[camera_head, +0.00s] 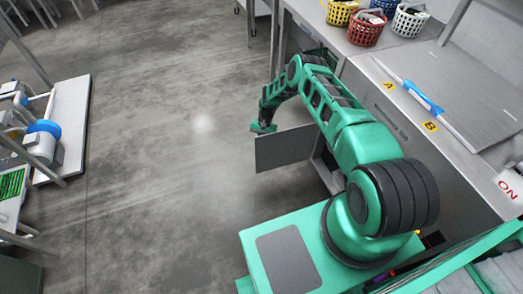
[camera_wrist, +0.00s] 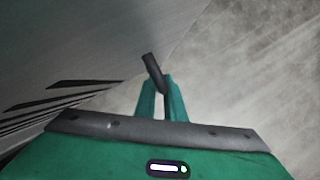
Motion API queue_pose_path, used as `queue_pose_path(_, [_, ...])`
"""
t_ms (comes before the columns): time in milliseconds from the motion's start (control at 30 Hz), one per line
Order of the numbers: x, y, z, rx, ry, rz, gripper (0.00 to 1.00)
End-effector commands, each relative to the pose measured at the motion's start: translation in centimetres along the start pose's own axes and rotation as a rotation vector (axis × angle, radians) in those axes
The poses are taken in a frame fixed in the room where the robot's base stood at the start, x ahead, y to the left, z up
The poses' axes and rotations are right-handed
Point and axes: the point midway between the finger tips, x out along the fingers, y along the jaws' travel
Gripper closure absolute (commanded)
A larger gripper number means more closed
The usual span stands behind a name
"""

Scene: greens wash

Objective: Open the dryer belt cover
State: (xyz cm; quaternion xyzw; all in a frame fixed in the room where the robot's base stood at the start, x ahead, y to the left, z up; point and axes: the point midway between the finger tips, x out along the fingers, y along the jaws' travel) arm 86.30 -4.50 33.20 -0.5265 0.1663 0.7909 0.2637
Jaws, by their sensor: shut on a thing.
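The dryer belt cover, a flat grey panel (camera_head: 284,149), stands swung out from the front of the grey machine in the head view, with a dark gap (camera_head: 325,165) beside it. In the wrist view a grey surface with dark slots (camera_wrist: 70,60) fills the left side; it appears to be the cover. My gripper (camera_head: 262,127) is at the panel's outer upper edge. In the wrist view my gripper (camera_wrist: 163,92) is shut on a short dark bar, the handle (camera_wrist: 153,68). How the handle joins the panel is hidden.
The machine top (camera_head: 425,90) carries a blue-handled tool (camera_head: 424,97) and labels A and B. Several colored baskets (camera_head: 366,27) stand at its far end. Open concrete floor (camera_head: 180,150) lies left of the panel. A white platform with equipment (camera_head: 70,130) stands at the far left.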

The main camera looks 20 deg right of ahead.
Motion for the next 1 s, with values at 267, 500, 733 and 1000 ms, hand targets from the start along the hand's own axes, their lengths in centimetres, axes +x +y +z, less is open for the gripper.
queue_pose_path(267, [0.1,0.3,-0.3,0.004,0.013,0.018,0.81])
queue_pose_path(500, [0.2,-0.4,0.1,-0.005,0.01,0.016,0.72])
queue_pose_path(733, [-1.3,-0.7,0.1,-0.008,0.011,0.013,0.72])
queue_pose_path(1000, [-6.2,-0.7,0.1,-0.006,0.011,0.015,0.72])
